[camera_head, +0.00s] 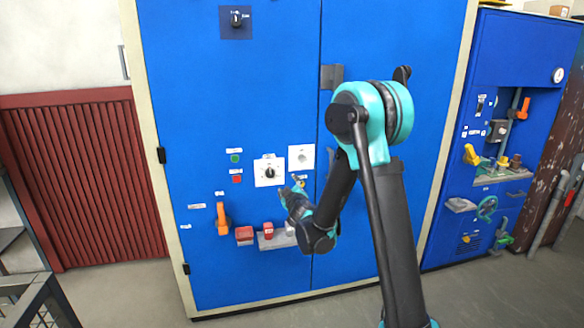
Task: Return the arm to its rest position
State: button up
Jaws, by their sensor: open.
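My arm, black with teal joints, rises at the right of centre and bends down toward the blue cabinet (230,90). My gripper (298,183) is at the arm's end, in front of the cabinet, just below a white square dial plate (301,157) and right of a plate with a black rotary knob (269,171). Its jaws are open and small in view, and I see nothing held. I cannot tell whether it touches the cabinet. My forearm hides part of the cabinet's lower front.
The cabinet front carries an orange handle (222,218), red blocks (244,235) and a grey ledge (276,240). A second blue panel (450,215) with valves stands at the right. A dark metal frame (38,302) is at the lower left. Grey floor (120,285) lies open before the cabinet.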

jog(key=s+d+f+m+g+h, duration=0.1)
jog(key=s+d+m+g+h, duration=0.25)
jog(key=s+d, duration=0.55)
jog(key=s+d+f+m+g+h, duration=0.25)
jog(key=s+d+m, duration=0.3)
jog(key=d, duration=0.75)
jog(key=s+d+f+m+g+y, duration=0.1)
jog(key=s+f+g, duration=0.2)
jog(key=s, duration=0.9)
jog(key=s+d+f+m+g+y, duration=0.1)
jog(key=s+f+g, duration=0.2)
jog(key=s, duration=1)
notch_tip(320, 180, down, 2)
jog(key=shift+d+f+m, duration=0.1)
jog(key=shift+d+m, duration=0.2)
jog(key=shift+d, duration=0.1)
